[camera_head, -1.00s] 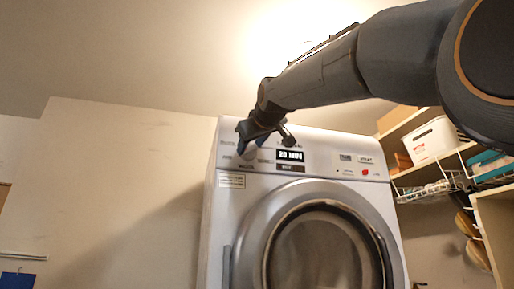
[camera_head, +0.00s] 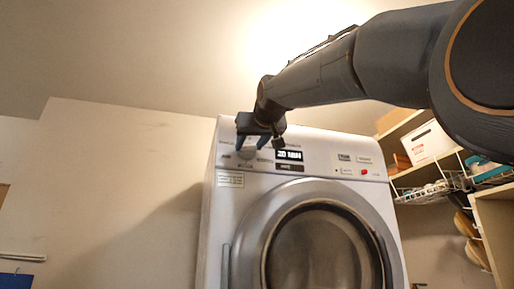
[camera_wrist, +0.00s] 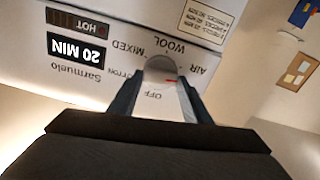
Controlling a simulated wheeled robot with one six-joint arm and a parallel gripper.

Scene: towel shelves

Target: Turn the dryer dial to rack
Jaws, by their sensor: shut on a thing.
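The dryer (camera_head: 225,220) stands ahead with its dial (camera_head: 246,153) at the upper left of its front panel. My gripper (camera_head: 252,146) reaches the dial from above, with a finger on each side of it. In the wrist view, upside down, my gripper (camera_wrist: 161,78) is shut on the round grey dial (camera_wrist: 160,64). A red mark shows on the dial's lower right side, between OFF below and AIR at upper right. WOOL, MIXED and a partly covered COTTON label also show around it. No rack label is readable; the right finger hides part of the panel there.
The display (camera_wrist: 77,50) beside the dial reads 20 MIN, with a HOT label (camera_wrist: 85,24) next to it. The round dryer door (camera_head: 255,235) is shut below. Shelves with a white box (camera_head: 426,143) and wire baskets stand at the right.

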